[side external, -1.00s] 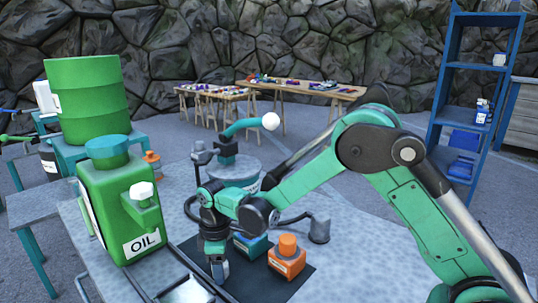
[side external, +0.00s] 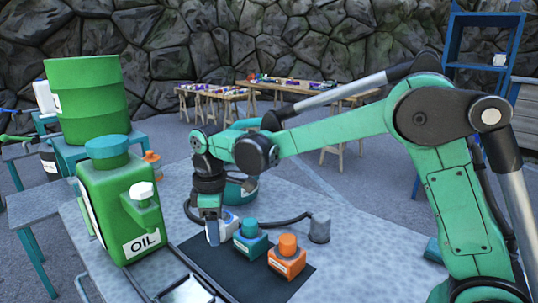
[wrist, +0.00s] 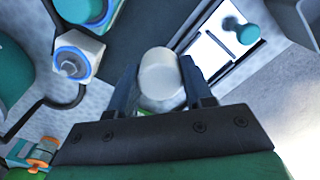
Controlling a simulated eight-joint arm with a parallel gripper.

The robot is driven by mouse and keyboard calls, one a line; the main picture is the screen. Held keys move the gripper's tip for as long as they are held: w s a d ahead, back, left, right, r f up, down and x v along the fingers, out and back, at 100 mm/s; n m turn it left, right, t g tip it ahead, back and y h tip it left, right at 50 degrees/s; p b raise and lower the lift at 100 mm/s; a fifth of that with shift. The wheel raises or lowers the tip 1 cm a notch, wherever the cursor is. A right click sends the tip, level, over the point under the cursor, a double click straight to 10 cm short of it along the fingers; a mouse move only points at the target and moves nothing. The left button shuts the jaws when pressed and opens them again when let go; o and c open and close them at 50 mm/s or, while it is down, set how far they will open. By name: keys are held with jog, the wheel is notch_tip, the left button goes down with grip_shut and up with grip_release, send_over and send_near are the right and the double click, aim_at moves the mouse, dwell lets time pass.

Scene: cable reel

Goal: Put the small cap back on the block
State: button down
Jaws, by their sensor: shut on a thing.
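My gripper (wrist: 160,85) is shut on the small white cap (wrist: 160,72), a short rounded cylinder held between the two fingers in the wrist view. In the side view my gripper (side external: 211,234) hangs fingers down over the mat's back left edge; the cap cannot be made out there. The white block (wrist: 88,48) has a blue ring and a bare grey stud on top in the wrist view, up and left of the cap and apart from it. In the side view the white block (side external: 229,222) shows partly behind the gripper.
A teal-capped block (side external: 251,241) and an orange-capped block (side external: 286,260) stand on the black mat (side external: 300,285). The green oil can (side external: 118,205) is left of the gripper, with a tray (side external: 190,290) in front.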

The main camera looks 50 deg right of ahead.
notch_tip(320, 180, up, 15)
dwell(0.8)
send_over(232, 265)
notch_tip(232, 265, down, 5)
notch_tip(232, 265, down, 20)
jog(key=shift+r, duration=0.2)
dwell(1.0)
jog(key=c, duration=0.6)
grip_release()
jog(key=shift+f, duration=0.1)
jog(key=shift+c, duration=0.2)
